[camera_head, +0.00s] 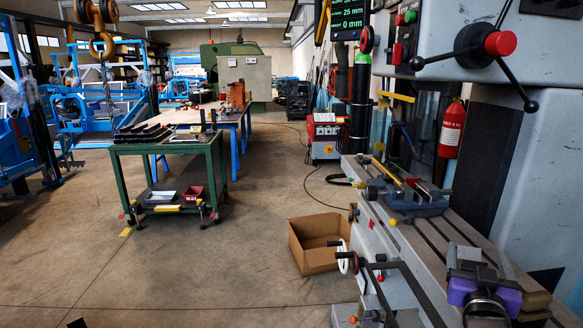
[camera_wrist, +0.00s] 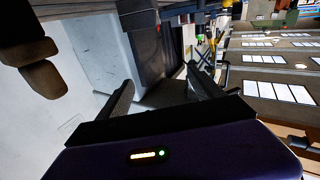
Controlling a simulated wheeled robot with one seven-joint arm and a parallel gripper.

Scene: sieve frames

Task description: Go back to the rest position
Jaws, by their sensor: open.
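My gripper (camera_head: 479,256) is at the lower right of the head view, a purple body with dark fingers, in front of the milling machine's table (camera_head: 430,237). In the wrist view my gripper (camera_wrist: 161,78) has its two black fingers well apart. Nothing is between them. The wrist view is turned on its side, with pale machine panels (camera_wrist: 90,50) beyond the left finger and the hall's windows at the right. I cannot tell how far the gripper is from the machine table.
The milling machine (camera_head: 540,130) fills the right side, with a vise (camera_head: 412,200) on its table. An open cardboard box (camera_head: 318,245) stands on the floor beside it. A green cart (camera_head: 172,160) with dark trays is at the left. The floor between cart and box is clear.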

